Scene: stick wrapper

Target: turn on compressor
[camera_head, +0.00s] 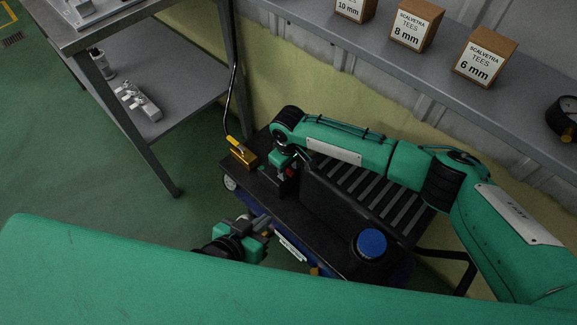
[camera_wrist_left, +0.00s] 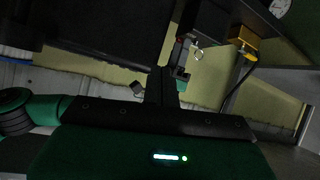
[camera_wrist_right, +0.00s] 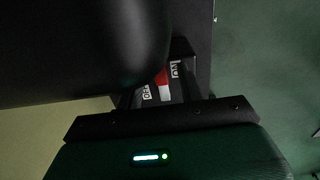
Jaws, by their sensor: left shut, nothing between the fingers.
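The compressor (camera_head: 325,208) is a black unit with a ribbed top and a blue round cap (camera_head: 370,243). Its small red switch (camera_head: 290,171) shows at the left end, beside my right gripper (camera_head: 285,182). In the right wrist view the red and white switch (camera_wrist_right: 162,82) lies between my right fingers, which stand apart, with small white labels beside it. Whether the fingers touch it cannot be told. My left gripper (camera_head: 266,224) is shut and empty near the compressor's front edge. It shows shut in the left wrist view (camera_wrist_left: 161,85).
A brass fitting (camera_head: 242,154) with a hose stands at the compressor's left end. A metal table (camera_head: 172,110) is at the left. A wall shelf (camera_head: 440,85) with labelled boxes runs behind. Green floor (camera_head: 100,180) is clear at the left.

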